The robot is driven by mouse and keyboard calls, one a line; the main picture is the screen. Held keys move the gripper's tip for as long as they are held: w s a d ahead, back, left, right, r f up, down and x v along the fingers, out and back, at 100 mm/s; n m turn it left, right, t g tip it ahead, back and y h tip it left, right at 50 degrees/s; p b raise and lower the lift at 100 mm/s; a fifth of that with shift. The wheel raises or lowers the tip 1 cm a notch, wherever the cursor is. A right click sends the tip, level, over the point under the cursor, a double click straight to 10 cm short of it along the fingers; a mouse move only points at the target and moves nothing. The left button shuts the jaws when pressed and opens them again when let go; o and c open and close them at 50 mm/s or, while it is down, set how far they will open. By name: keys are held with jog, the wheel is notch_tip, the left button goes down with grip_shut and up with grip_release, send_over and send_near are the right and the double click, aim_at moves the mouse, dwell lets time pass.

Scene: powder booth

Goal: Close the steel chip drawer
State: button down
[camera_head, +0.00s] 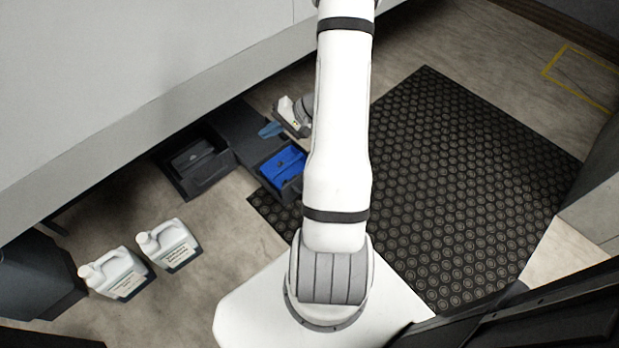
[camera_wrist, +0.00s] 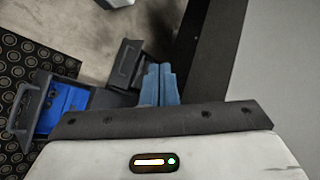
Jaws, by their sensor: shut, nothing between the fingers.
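Two low drawers stand pulled out from a dark housing (camera_head: 245,135) under the large grey machine. One drawer (camera_head: 200,165) is dark inside; it also shows in the wrist view (camera_wrist: 127,65). The other drawer has a blue interior (camera_head: 283,168) and a dark front with a handle; it also shows in the wrist view (camera_wrist: 68,100). I cannot read a label telling which is the steel chip drawer. In the wrist view the fingers (camera_wrist: 160,84) point toward the housing. Contact is unclear.
Two white jugs (camera_head: 117,274) (camera_head: 170,246) stand on the floor at the lower left. A black studded mat (camera_head: 460,180) covers the floor to the right. The grey machine body (camera_head: 150,70) overhangs the drawers. Bare floor lies in front of the dark drawer.

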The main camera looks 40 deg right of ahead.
jog(key=s+d+f+m+t+h+b, duration=0.25)
jog(key=d+f, duration=0.35)
jog(key=f, duration=0.6)
jog(key=s+d+f+m+t+h+b, duration=0.1)
jog(key=s+d+f+m+h+b, duration=0.3)
jog(key=f, duration=0.8)
jog(key=s+d+f+m+t+h+b, duration=0.2)
jog(key=s+d+f, duration=0.35)
jog(key=f, duration=0.75)
jog(key=shift+y, duration=0.25)
jog(key=b+x, duration=0.1)
jog(key=x, duration=0.3)
jog(key=w+r+b+x, duration=0.1)
jog(key=x, duration=0.4)
jog(key=d+r+b+x, duration=0.1)
jog(key=b+x, duration=0.1)
jog(key=x, duration=0.2)
jog(key=shift+w, duration=1.05)
